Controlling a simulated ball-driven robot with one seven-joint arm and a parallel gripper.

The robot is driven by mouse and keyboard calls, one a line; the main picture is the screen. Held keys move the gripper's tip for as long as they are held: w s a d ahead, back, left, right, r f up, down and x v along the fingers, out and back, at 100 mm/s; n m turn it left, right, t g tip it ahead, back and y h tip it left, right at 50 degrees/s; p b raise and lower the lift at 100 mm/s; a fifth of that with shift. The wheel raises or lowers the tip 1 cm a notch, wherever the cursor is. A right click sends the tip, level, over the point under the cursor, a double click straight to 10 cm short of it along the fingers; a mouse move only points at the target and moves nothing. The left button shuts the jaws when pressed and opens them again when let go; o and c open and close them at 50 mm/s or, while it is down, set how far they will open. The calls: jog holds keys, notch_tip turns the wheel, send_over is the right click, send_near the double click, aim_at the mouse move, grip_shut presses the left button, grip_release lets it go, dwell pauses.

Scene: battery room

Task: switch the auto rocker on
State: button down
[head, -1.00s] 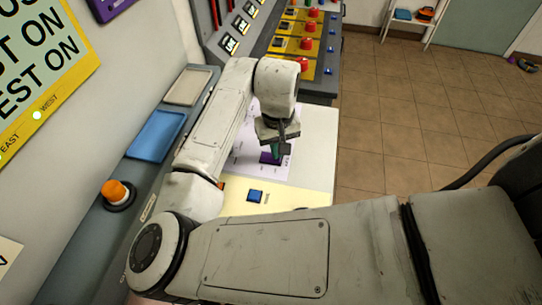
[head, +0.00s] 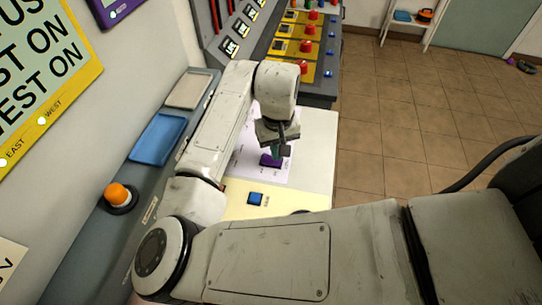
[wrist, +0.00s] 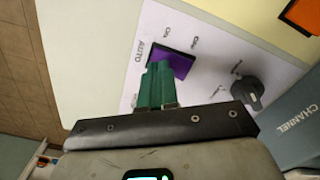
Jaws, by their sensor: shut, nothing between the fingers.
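The auto rocker is a purple switch on a white panel. It shows in the wrist view (wrist: 182,62) beside the word AUTO, and in the head view (head: 269,161) partly behind my gripper. My gripper (head: 276,154) points down at it with green fingers pressed together and nothing between them. In the wrist view the fingertips (wrist: 160,68) overlap the rocker's near left edge. I cannot tell whether they touch it or hover just above. The fingers hide part of the rocker, and its tilt is unclear.
A black rotary knob (wrist: 246,92) sits on the same white panel. A blue button (head: 255,199) is on the cream panel nearer me. An orange beacon (head: 118,195), a blue tray (head: 158,138) and a beige tray (head: 189,89) line the wall side. Tiled floor lies open to the right.

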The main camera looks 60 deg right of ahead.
notch_tip(320, 180, up, 6)
jog(key=p, duration=0.4)
jog(key=shift+f+p, duration=0.2)
jog(key=shift+p, duration=0.15)
dwell(0.5)
